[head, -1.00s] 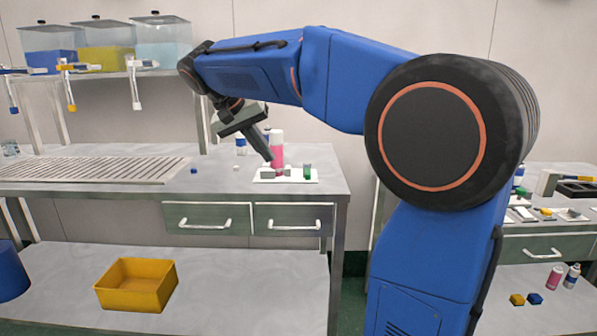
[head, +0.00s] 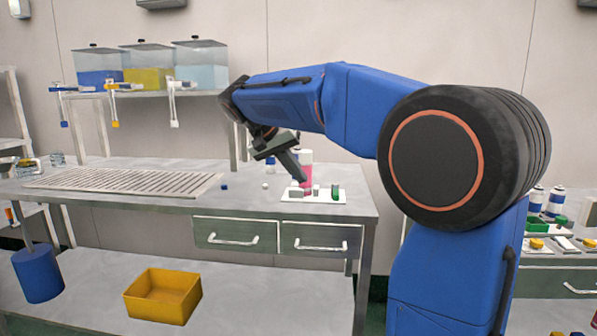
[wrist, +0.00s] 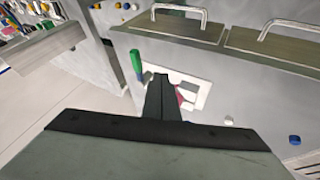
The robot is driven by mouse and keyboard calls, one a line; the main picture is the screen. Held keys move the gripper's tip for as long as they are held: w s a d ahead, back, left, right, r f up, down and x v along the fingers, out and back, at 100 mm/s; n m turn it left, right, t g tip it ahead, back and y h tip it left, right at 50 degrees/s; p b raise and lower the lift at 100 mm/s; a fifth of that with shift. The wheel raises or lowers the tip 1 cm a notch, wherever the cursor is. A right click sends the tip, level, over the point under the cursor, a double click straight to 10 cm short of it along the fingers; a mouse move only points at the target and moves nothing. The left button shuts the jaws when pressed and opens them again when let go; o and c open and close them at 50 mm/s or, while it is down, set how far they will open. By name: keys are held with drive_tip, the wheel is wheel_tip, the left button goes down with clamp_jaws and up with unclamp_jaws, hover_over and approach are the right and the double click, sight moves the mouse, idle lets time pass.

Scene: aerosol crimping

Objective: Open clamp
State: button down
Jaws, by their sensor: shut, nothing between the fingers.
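A white plate (head: 322,199) lies near the front right of the bench. It carries small grey blocks (head: 297,192) that look like the clamp, and a green upright cylinder (head: 335,193). A pink can (head: 306,172) stands at or behind the plate, partly hidden by my gripper. My gripper (head: 304,180) points down and to the right, above or close to the blocks; contact cannot be told. In the wrist view my gripper (wrist: 160,76) is shut and empty, covering part of the plate (wrist: 203,82). The green cylinder (wrist: 136,65) shows beside its fingers.
Two drawers with handles (head: 233,240) are under the bench's front edge. A slotted drain area (head: 125,182) fills the bench's left. Tanks with taps (head: 148,68) stand on a shelf behind. A yellow bin (head: 163,307) and blue cylinder (head: 38,275) sit on the lower shelf.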

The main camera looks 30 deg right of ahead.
sight(335, 196)
drive_tip(key=x, duration=0.6)
drive_tip(key=shift+d+f, duration=0.1)
drive_tip(key=shift+s+d+f, duration=0.1)
drive_tip(key=shift+s+d, duration=0.55)
drive_tip(key=shift+d, duration=0.35)
drive_tip(key=shift+s+d, duration=0.45)
drive_tip(key=shift+d, duration=0.3)
drive_tip(key=shift+s, duration=0.15)
